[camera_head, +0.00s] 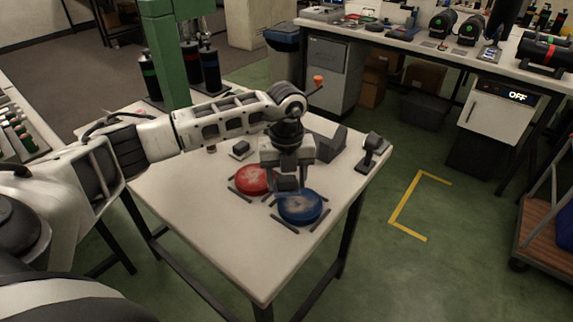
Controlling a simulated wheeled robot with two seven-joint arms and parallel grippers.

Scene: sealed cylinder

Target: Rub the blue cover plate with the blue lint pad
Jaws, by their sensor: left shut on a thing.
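The blue cover plate (301,208) lies on the white table, a round disc with a pale smudge on top. My left gripper (287,177) points down just behind its rear edge, between it and the red cover plate (251,179). It is shut on a small dark bluish block (287,184), which looks like the blue lint pad. The block overlaps the rear rim of the blue plate in the picture; I cannot tell whether they touch. My right gripper is not in view.
Dark strips lie around both plates on the white table (255,260). A dark angled block (331,145) and a black stand (373,152) are at the table's right rear. A green post (167,55) rises at the back left. The table's front is clear.

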